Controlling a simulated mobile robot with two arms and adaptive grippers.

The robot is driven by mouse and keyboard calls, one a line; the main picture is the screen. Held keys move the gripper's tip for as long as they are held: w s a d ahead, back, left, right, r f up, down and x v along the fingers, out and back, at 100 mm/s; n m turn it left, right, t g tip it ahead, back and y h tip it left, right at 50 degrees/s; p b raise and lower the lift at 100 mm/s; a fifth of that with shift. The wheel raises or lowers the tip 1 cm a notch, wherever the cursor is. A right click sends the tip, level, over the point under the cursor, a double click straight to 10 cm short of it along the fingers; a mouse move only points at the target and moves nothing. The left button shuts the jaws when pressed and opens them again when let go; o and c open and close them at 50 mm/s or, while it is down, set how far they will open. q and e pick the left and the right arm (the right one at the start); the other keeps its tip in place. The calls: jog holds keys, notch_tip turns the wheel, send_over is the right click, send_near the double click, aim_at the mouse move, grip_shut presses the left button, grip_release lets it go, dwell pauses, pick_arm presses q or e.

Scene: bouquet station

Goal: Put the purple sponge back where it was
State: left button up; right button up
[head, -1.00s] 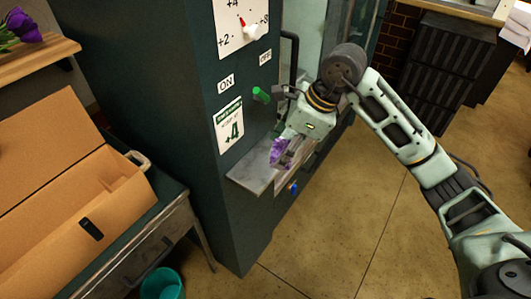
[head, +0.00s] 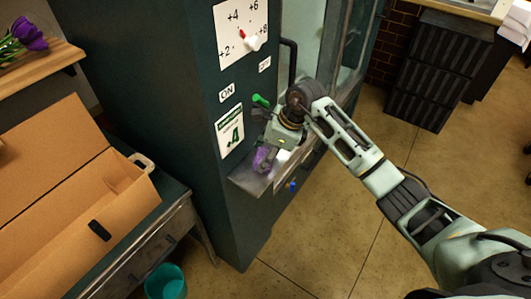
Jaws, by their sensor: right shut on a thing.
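The purple sponge (head: 262,158) shows in the head view just above the small grey metal shelf (head: 250,180) on the front of the dark green cabinet. My right gripper (head: 268,152) points down over this shelf and is shut on the sponge. The gripper hides part of the sponge. I cannot tell whether the sponge touches the shelf. My left gripper does not show.
A green lever (head: 261,100) and a black door handle (head: 290,65) sit close to my right gripper. A dial (head: 242,35) is above. An open cardboard box (head: 75,215) rests on a table at left. A teal bucket (head: 166,282) stands on the floor.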

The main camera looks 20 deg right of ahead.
jog(key=shift+f, duration=0.1)
jog(key=o, duration=1.1)
jog(key=shift+r, duration=0.2)
jog(key=shift+d+r, duration=0.2)
jog(key=shift+r, duration=0.05)
jog(key=b+v, duration=0.2)
jog(key=v, duration=0.9)
jog(key=shift+b, duration=0.35)
jog(key=shift+s+r, duration=0.1)
